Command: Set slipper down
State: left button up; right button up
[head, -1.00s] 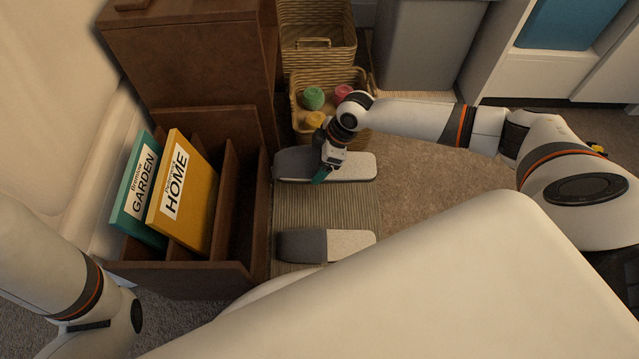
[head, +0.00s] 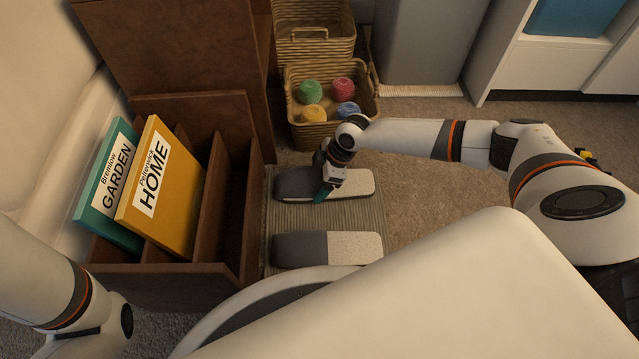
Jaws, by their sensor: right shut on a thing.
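One slipper (head: 355,183), dark grey at the left end and pale at the right, is at the far part of the ribbed mat (head: 325,216). My right gripper (head: 322,192) is over its middle and shut on it. I cannot tell whether this slipper touches the mat. A second matching slipper (head: 352,247) lies on the near part of the mat, roughly parallel to the first. My left arm shows at the lower left, but its gripper is out of view.
A brown wooden rack (head: 225,205) with a teal folder (head: 105,190) and a yellow folder (head: 165,195) stands left of the mat. A wicker basket (head: 318,131) with several yarn balls is behind it. Carpet (head: 440,200) to the right is clear.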

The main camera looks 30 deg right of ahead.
jog(key=shift+f, duration=0.15)
jog(key=o, duration=0.9)
jog(key=p+v, duration=1)
jog(key=v, duration=0.2)
